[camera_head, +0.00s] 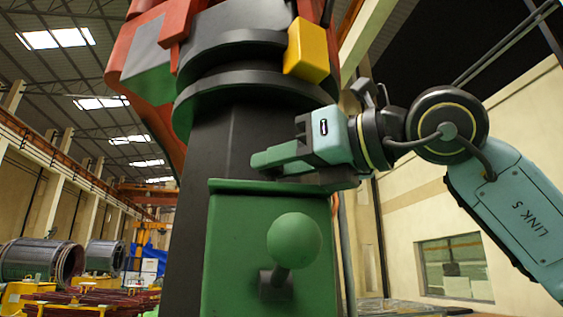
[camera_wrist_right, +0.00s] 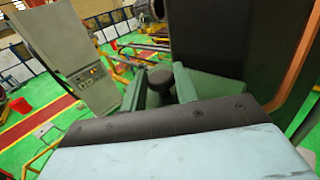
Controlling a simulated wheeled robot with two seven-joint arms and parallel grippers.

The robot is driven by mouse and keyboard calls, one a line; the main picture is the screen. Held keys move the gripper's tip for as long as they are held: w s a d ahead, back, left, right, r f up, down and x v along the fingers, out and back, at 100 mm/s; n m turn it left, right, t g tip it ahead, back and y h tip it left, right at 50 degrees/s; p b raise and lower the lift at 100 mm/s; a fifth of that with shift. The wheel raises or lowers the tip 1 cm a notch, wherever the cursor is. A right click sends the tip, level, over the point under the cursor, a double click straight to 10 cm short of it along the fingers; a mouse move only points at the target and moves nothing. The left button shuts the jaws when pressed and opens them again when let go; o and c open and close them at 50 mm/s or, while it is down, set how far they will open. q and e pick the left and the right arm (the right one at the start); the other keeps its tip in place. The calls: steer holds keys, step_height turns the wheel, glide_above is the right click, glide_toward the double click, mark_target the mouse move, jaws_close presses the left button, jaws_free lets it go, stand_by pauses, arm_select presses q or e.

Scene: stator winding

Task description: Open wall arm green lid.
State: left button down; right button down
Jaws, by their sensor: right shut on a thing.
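The wall arm's green box (camera_head: 225,260) stands upright in front of the dark column in the head view. Its green lid (camera_head: 225,186) lies across the top, and looks closed. A green ball handle (camera_head: 295,240) sticks out of the box's front. My right gripper (camera_head: 278,163) reaches in from the right, just above the lid. In the right wrist view, my gripper's two fingers (camera_wrist_right: 158,88) stand on either side of a dark round knob (camera_wrist_right: 160,78), and are shut on it. The knob's lower part is hidden. My left gripper is not in view.
The dark column (camera_head: 225,140) with round flanges rises behind the box. A yellow block (camera_head: 306,50) hangs above my right gripper. In the right wrist view, a grey-green cabinet (camera_wrist_right: 75,60) stands at the left, and a large dark surface (camera_wrist_right: 220,45) fills the upper right.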

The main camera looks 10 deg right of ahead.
steer(key=shift+r, duration=0.1)
steer(key=shift+w+r+m+g+h+p, duration=0.2)
steer(key=shift+r+m+g+h+p, duration=0.25)
steer(key=shift+p, duration=0.2)
steer(key=shift+w+r+m+g+p, duration=0.3)
steer(key=shift+r+m+g+p, duration=0.05)
steer(key=shift+r+m+p, duration=0.1)
steer(key=shift+w+r+m+g+h, duration=0.35)
steer(key=shift+w+m+g+h, duration=0.05)
steer(key=shift+g+h, duration=0.1)
steer(key=shift+w+r+m+g+h, duration=0.35)
steer(key=shift+w+r+m+g, duration=0.15)
steer(key=shift+w+m+g, duration=0.35)
steer(key=c, duration=1.1)
jaws_free()
steer(key=shift+o, duration=0.2)
steer(key=shift+d, duration=0.1)
